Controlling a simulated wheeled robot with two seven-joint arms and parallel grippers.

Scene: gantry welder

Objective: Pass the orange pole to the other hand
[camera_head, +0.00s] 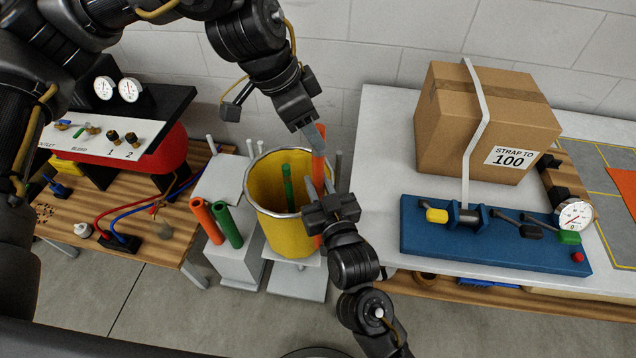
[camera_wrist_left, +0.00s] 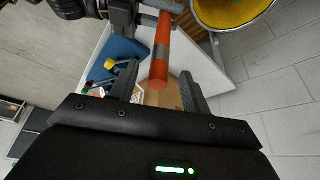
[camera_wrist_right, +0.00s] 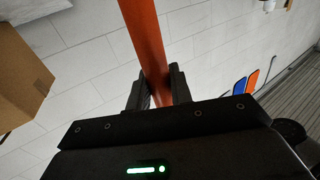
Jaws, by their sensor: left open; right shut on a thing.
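The orange pole (camera_head: 318,165) stands roughly upright beside the yellow bucket's right side. My right gripper (camera_head: 328,208) is shut on it at its lower part, and the right wrist view shows the pole (camera_wrist_right: 145,35) between the fingers (camera_wrist_right: 157,90). My left gripper (camera_head: 313,128) is open at the pole's upper end. In the left wrist view the pole's end (camera_wrist_left: 159,80) shows between the spread fingers (camera_wrist_left: 160,85), with a gap on each side. The exact depth between pole and left fingers is hard to tell.
The yellow bucket (camera_head: 271,225) holds a green pole (camera_head: 288,187). Short orange (camera_head: 206,220) and green (camera_head: 227,226) tubes stand left of it. A strapped cardboard box (camera_head: 470,125) and blue clamp base (camera_head: 490,240) occupy the white table (camera_head: 378,150) at right.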

